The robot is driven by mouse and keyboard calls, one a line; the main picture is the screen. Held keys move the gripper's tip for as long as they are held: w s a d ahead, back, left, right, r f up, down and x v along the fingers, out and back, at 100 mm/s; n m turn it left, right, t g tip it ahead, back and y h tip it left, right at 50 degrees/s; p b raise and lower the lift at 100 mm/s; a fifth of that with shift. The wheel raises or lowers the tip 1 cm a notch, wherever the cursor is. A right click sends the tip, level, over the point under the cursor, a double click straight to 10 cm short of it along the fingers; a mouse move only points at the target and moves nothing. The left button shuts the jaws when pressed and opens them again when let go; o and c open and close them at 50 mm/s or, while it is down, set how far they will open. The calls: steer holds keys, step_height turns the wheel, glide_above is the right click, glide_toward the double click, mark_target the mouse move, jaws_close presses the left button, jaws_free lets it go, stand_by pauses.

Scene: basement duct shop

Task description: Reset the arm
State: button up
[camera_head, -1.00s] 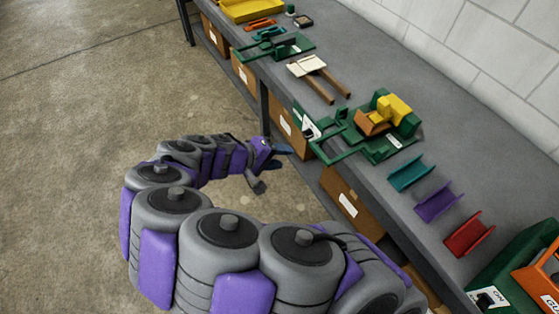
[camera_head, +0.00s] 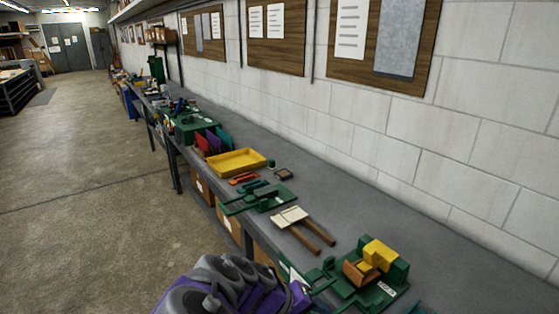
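My purple and grey arm shows at the bottom centre of the head view, low beside the front edge of the bench (camera_head: 345,217). Its far end is near the green fixture with the yellow and orange block. My gripper (camera_head: 312,296) is only partly seen at the lower edge of the picture, and its fingers are too small and hidden to tell open from shut. I see nothing held in it.
On the bench are a green fixture with a yellow block (camera_head: 378,257), a wooden two-handled tool (camera_head: 291,217), a yellow tray (camera_head: 236,162) and a green box (camera_head: 196,130). Cardboard boxes (camera_head: 229,222) sit below. Open concrete floor (camera_head: 90,220) lies left.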

steer(key=s+d+r+m+g+y, duration=0.25)
steer(key=s+d, duration=0.25)
steer(key=s, duration=0.3)
steer(key=s+d+r+m+g+y, duration=0.1)
steer(key=s+d+r+g+y, duration=0.15)
steer(key=s+d, duration=0.4)
steer(key=s+a+y, duration=0.3)
steer(key=s+a, duration=0.1)
steer(key=s, duration=0.6)
steer(key=shift+s+f+t, duration=0.15)
steer(key=shift+s+t, duration=0.15)
steer(key=shift+n, duration=0.25)
